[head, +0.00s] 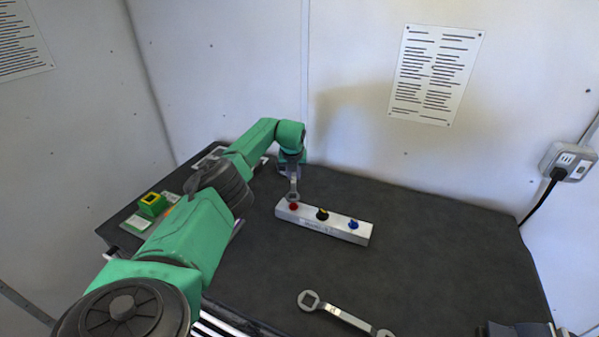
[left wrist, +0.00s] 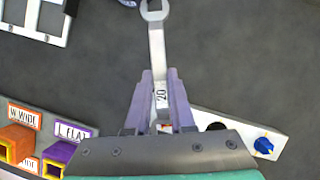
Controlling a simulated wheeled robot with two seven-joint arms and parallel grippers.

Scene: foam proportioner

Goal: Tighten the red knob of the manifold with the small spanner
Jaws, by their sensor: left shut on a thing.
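The manifold (head: 310,221) is a pale bar on the dark bench, with a red knob (head: 293,206) at its left end, a black-and-yellow knob (head: 322,214) in the middle and a blue knob (head: 353,225) at the right. My left gripper (left wrist: 160,100) is shut on the small spanner (left wrist: 156,55), marked 20. In the head view the spanner (head: 293,184) hangs with its lower end close to the red knob; I cannot tell whether they touch. In the left wrist view the manifold (left wrist: 240,128) is partly hidden, with the blue knob (left wrist: 263,146) visible. My right gripper is not clearly in view.
A larger spanner (head: 345,316) lies at the bench's front. A green-and-yellow block (head: 152,204) stands at the left. Orange and purple sockets (left wrist: 58,156) with labels show in the left wrist view. The bench right of the manifold is clear. A wall outlet (head: 568,161) has a black plug.

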